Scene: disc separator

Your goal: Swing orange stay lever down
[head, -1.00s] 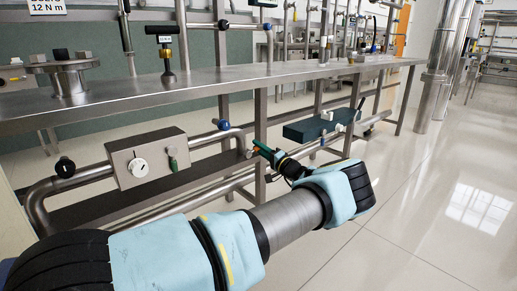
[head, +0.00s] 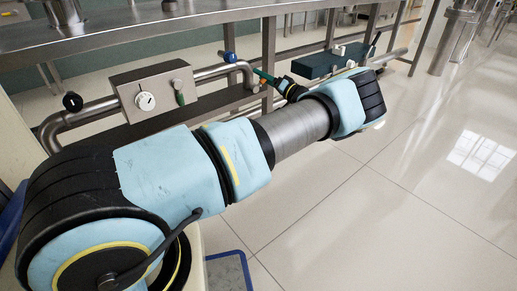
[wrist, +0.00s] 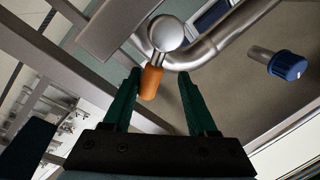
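The orange stay lever (wrist: 151,82) shows in the wrist view as a short orange grip. It hangs below a round metal boss (wrist: 170,33) on a steel pipe. My gripper (wrist: 160,75) has its two green fingers spread apart. The orange grip lies between the fingertips in the picture, nearer the left finger, with gaps on both sides. I cannot tell how deep it sits between them. In the head view my gripper (head: 264,77) is at the pipework under the bench, and the lever is too small and covered to make out clearly.
A blue knob (wrist: 287,66) is right of the fingers in the wrist view. In the head view a grey box with a white dial (head: 146,100) is left of my gripper and a dark green box (head: 318,64) is right. The steel bench (head: 140,35) runs above. The floor at right is clear.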

